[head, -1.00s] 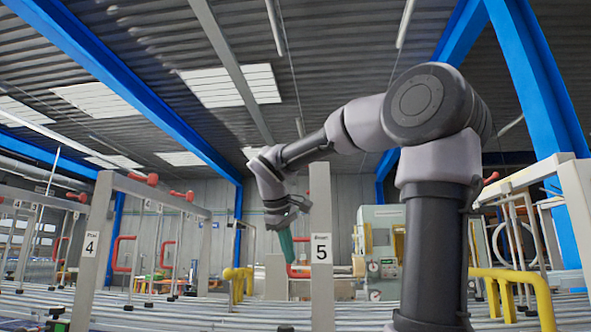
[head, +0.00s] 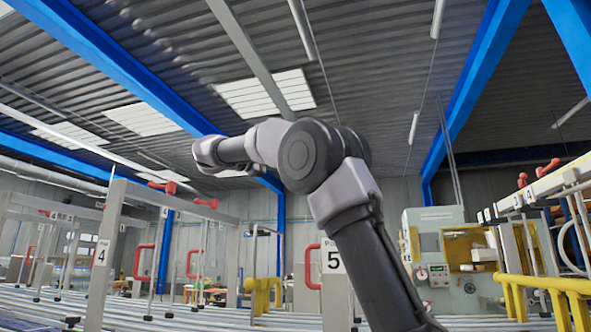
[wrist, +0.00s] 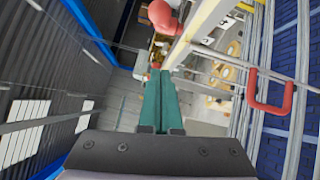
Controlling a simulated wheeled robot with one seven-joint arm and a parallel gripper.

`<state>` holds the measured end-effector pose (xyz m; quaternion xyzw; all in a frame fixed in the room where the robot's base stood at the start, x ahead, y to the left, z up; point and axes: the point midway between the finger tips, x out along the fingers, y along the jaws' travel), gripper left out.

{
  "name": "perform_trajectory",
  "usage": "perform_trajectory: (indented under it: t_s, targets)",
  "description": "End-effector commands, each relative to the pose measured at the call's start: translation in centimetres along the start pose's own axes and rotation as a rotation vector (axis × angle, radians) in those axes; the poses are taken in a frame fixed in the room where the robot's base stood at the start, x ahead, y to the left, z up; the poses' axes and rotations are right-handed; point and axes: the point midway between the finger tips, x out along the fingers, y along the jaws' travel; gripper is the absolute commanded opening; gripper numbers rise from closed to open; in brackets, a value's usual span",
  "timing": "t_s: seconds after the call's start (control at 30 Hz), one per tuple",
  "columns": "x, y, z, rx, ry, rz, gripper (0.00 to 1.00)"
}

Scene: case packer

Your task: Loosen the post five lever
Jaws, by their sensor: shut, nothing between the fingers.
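In the wrist view my gripper (wrist: 161,74) shows two green fingers side by side, shut and empty. A rounded red lever end (wrist: 161,16) lies just beyond the fingertips, beside a pale beam (wrist: 203,28); I cannot tell which post it belongs to. In the head view the fingers are hidden behind my raised wrist.
Post four (head: 100,255) stands at left, with red levers (head: 205,203) on the rails beside it. A red U-shaped handle (wrist: 270,108) is at right in the wrist view. Yellow guard rails (head: 545,287) and a grey-green machine (head: 437,262) stand at right.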

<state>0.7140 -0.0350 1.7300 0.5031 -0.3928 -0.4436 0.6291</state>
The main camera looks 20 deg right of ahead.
Motion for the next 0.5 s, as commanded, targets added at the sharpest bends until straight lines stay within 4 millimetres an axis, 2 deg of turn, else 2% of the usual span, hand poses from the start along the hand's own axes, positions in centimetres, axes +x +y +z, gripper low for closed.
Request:
perform_trajectory:
  t_s: [0.1, 0.37, 0.5]
  targets:
    - [2.8, 0.0, 0.1, -0.001, -0.005, -0.002, 0.00]
    - [8.2, -0.1, 0.1, -0.002, -0.004, -0.002, 0.00]
    - [8.3, -0.1, 2.3, -0.001, 0.003, -0.002, 0.00]
